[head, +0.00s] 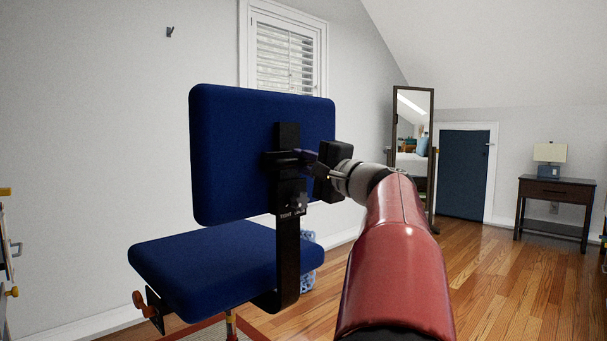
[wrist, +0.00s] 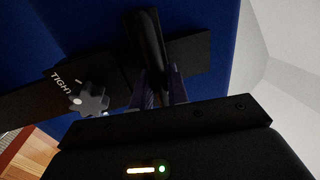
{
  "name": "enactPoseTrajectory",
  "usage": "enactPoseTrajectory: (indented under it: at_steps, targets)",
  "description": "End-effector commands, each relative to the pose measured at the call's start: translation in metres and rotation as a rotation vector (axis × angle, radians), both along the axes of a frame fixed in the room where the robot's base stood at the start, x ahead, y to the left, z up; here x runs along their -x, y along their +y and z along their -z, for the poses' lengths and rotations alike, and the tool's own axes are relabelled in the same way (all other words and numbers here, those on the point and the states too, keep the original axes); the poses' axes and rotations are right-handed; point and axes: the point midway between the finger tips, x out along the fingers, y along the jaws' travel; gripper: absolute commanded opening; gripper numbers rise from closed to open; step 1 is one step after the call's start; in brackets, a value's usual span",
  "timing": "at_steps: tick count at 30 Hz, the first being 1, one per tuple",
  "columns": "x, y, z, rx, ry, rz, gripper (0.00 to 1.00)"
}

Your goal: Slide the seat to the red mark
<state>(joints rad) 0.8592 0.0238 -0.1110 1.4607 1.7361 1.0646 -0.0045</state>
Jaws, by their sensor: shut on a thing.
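A chair with a blue seat (head: 205,265) and a blue backrest (head: 235,150) stands close in front of me, its back towards me. A black upright bracket (head: 288,245) joins them and has a knob (wrist: 92,100) beside the lettering "TIGHT". My gripper (head: 307,160) is at the rear of the backrest, shut on a black bar (wrist: 149,45) there. In the wrist view the purplish fingers (wrist: 160,92) are on either side of it. A red strip (head: 205,331) shows on the floor below the seat; I cannot tell whether it is the red mark.
A standing mirror (head: 428,150), a dark blue door (head: 463,175) and a nightstand (head: 555,205) with a lamp (head: 550,153) stand at the back right. A blue lattice-like object (head: 308,262) is on the floor behind the chair. The wooden floor on the right is clear.

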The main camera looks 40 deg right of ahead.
Motion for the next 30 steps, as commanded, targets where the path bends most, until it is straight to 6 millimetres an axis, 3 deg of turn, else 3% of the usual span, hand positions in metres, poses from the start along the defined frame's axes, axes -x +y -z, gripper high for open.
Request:
enactPoseTrajectory:
  at_steps: [9,10,14,23,30]
  targets:
    - [0.001,0.002,-0.009,0.002,-0.011,-0.002,0.0]
    - [0.001,0.003,-0.009,0.002,-0.011,-0.002,0.19]
    - [0.001,0.003,-0.008,0.003,-0.01,-0.003,0.35]
    - [0.002,0.001,-0.004,0.001,-0.005,-0.002,0.35]
    - [0.034,-0.002,0.003,0.002,-0.005,0.001,0.35]
